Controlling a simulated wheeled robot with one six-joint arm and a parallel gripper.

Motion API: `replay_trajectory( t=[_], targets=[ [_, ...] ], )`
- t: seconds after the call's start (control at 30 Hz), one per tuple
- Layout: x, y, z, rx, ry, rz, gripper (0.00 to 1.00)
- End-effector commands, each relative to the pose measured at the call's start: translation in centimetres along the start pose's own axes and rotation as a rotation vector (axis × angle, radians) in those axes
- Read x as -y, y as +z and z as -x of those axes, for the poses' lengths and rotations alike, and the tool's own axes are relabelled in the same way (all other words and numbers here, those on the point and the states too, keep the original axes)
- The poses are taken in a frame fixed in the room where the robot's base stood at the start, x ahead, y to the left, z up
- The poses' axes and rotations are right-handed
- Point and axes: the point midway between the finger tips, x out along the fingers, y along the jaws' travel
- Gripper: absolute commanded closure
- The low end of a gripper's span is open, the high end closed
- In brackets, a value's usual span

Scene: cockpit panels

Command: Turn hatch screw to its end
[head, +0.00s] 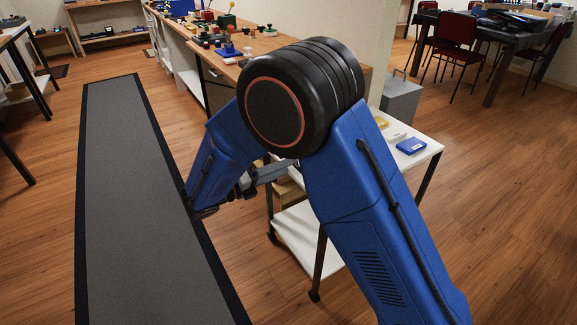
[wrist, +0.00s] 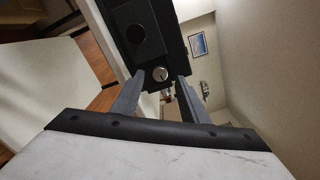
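The likely hatch screw is a small round silvery head (wrist: 160,74) on the lower end of a black box-like panel (wrist: 143,32) in the wrist view. My gripper (wrist: 161,77) is open, with one grey finger on each side of the screw head and a gap to both. I cannot tell whether the fingertips reach as deep as the screw. In the head view a grey part of my gripper (head: 273,171) shows between my blue arm links. My arm hides what lies in front of the gripper there, and the screw is not visible in that view.
A white-topped cart (head: 425,148) with a blue box (head: 411,146) stands behind my arm. A long wooden bench (head: 262,44) with several coloured devices runs towards the back. A grey mat (head: 135,200) lies on the floor at left. Open floor shows at right.

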Motion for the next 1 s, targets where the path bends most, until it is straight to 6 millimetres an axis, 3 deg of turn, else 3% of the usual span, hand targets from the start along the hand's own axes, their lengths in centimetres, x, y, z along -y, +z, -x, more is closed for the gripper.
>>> replay_trajectory(
  t=[0.4, 0.6, 0.8, 1.0],
  targets=[
    [-0.1, 0.0, 8.6, 0.003, 0.002, -0.001, 0.60],
    [-0.1, 0.0, 11.9, 0.002, 0.001, 0.000, 0.60],
    [0.0, 0.0, 13.7, 0.000, 0.002, 0.000, 0.60],
    [0.0, 0.0, 14.1, 0.000, 0.001, 0.000, 0.60]
  ],
)
